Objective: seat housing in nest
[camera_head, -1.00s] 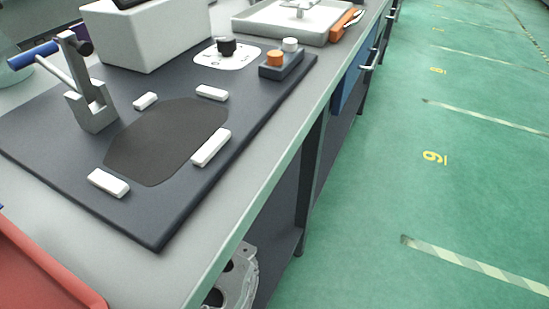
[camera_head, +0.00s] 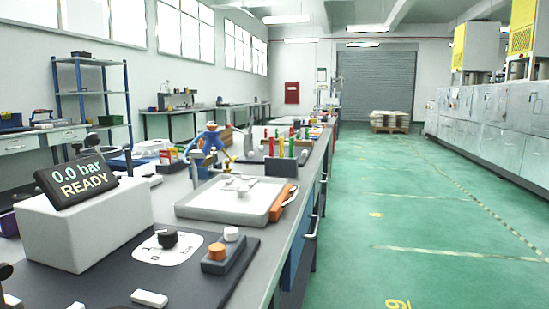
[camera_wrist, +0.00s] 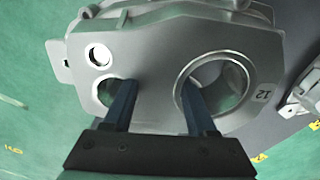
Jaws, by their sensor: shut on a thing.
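The housing (camera_wrist: 150,50) is a grey aluminium casting with a large round bore, two smaller holes and the number 12 on its face. It fills much of the wrist view. My gripper (camera_wrist: 155,90) is shut on it, with one blue finger at the large bore and the other at a small hole, over the metal between them. Green floor shows behind it. In the head view only the far edge of the nest area shows, with a white locating block (camera_head: 149,298) on the dark mat (camera_head: 95,287). The housing and gripper are outside the head view.
A white box with a display reading "0.0 bar READY" (camera_head: 76,178) stands behind the nest area. A knob (camera_head: 168,239) and a button box (camera_head: 222,252) are beside it. A tray (camera_head: 225,205) lies farther back. Another casting (camera_wrist: 306,98) is at the wrist view's right.

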